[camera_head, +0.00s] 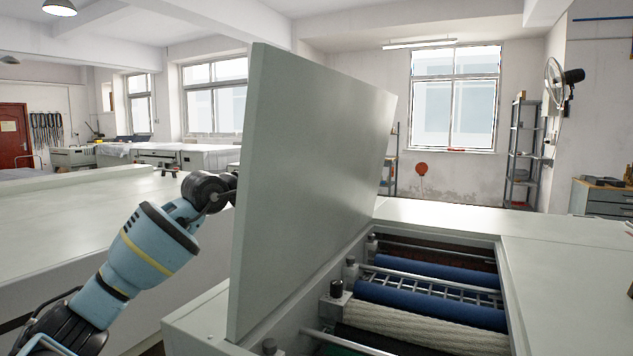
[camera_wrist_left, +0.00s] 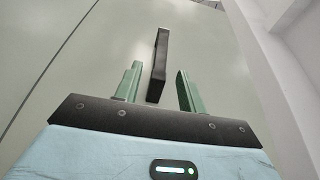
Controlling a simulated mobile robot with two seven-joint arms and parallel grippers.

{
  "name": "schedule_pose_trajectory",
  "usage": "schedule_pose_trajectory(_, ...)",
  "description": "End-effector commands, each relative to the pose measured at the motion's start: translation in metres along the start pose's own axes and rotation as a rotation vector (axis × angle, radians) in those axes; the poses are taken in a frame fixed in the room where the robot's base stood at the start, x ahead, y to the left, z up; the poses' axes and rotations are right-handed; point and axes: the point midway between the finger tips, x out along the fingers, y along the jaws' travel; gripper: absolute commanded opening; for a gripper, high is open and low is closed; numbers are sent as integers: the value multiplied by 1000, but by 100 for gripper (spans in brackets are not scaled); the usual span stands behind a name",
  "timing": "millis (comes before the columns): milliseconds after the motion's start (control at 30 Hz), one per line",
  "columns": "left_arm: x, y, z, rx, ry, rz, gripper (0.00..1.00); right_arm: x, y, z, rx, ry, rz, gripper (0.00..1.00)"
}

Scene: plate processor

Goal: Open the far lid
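A large pale grey-green lid (camera_head: 305,185) stands steeply raised in the head view, beside an opening with rollers. My left arm reaches behind this lid from the left, and the lid hides its gripper there. In the left wrist view, my left gripper (camera_wrist_left: 158,69) has its two green fingers apart. A black bar handle (camera_wrist_left: 160,62) on a pale panel (camera_wrist_left: 215,50) lies between the fingers, with a gap visible on each side. I cannot tell how deep the fingers reach around it. My right gripper is in neither view.
The open bay shows blue rollers (camera_head: 430,303), a white textured roller (camera_head: 425,328) and metal rods. Flat pale machine top (camera_head: 560,262) lies at the right. Another pale machine (camera_head: 80,225) stands at the left, behind my left arm. A wall fan (camera_head: 556,80) hangs far back.

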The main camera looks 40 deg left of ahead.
Motion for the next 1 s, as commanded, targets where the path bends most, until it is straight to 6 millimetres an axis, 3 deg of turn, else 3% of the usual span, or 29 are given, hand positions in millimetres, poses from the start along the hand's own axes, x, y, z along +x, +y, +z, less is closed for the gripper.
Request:
schedule_pose_trajectory(267, 38, -8, -1, -2, 2, -9, 40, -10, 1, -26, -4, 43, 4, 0)
schedule_pose_trajectory(500, 62, -4, -1, 1, 1, -5, 40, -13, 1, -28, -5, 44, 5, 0)
schedule_pose_trajectory(867, 67, -2, -2, 2, 2, -2, 40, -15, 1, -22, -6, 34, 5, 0)
schedule_pose_trajectory(1000, 67, -2, -2, 2, 2, -2, 24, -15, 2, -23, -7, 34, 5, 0)
